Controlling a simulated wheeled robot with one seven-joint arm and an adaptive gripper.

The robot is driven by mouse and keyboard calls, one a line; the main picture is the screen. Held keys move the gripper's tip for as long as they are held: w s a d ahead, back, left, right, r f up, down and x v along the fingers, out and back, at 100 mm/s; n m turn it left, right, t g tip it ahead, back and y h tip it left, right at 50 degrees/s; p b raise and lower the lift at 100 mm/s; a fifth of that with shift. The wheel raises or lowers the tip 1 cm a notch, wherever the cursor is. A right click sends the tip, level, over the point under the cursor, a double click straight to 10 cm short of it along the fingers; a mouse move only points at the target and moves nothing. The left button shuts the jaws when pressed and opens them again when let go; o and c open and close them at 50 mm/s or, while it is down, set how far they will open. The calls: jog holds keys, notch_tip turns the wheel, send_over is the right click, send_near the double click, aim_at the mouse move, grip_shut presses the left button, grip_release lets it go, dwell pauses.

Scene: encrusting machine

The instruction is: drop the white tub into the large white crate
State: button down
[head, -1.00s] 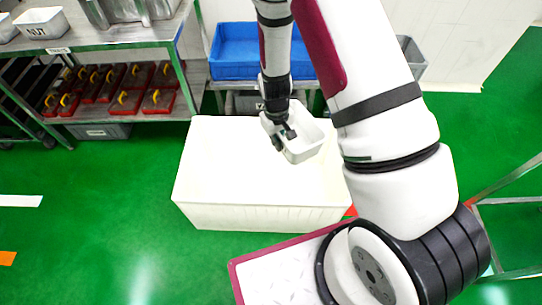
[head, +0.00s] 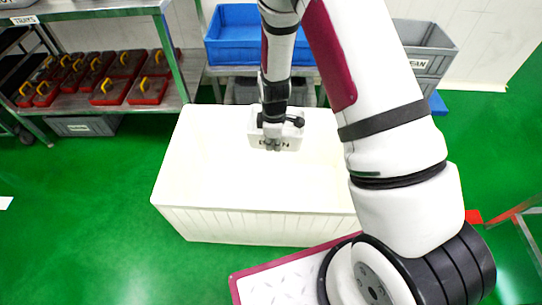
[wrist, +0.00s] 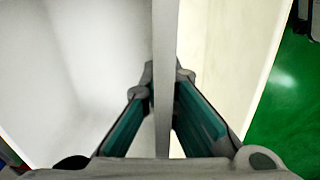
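The white tub (head: 290,143), with dark lettering on its front, shows at the back middle of the large white crate (head: 240,222) in the head view. My gripper (head: 271,143) reaches down over the tub, its fingers on the tub's near wall. In the wrist view the fingers (wrist: 166,80) stand on either side of the tub's pale wall edge (wrist: 165,50) and close on it. The tub is over or within the crate opening; its height above the crate floor is hard to tell. The crate looks otherwise empty.
A blue bin (head: 232,50) and a grey bin (head: 425,50) stand on a rack behind the crate. A metal shelf (head: 100,110) with red cases is at the left. Green floor (head: 70,210) is clear at the left.

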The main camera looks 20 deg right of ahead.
jog(key=shift+w+a+f+n+b, duration=0.15)
jog(key=shift+f+n+b, duration=0.15)
jog(key=shift+f+b, duration=0.25)
jog(key=shift+w+d+f+n+b, duration=0.1)
jog(key=shift+w+f+n+b, duration=0.2)
jog(key=shift+f, duration=0.4)
jog(key=shift+w+a+f+n+b, duration=0.1)
jog(key=shift+f+n+b, duration=0.2)
jog(key=shift+f+b, duration=0.3)
notch_tip(320, 180, down, 6)
jog(key=b, duration=0.3)
jog(key=shift+r+b, duration=0.15)
jog(key=shift+b, duration=0.2)
jog(key=c, duration=1.7)
grip_release()
jog(key=shift+r, duration=0.1)
jog(key=r, duration=0.8)
jog(key=s+r, duration=0.1)
jog(key=r, duration=0.2)
jog(key=shift+r, duration=0.4)
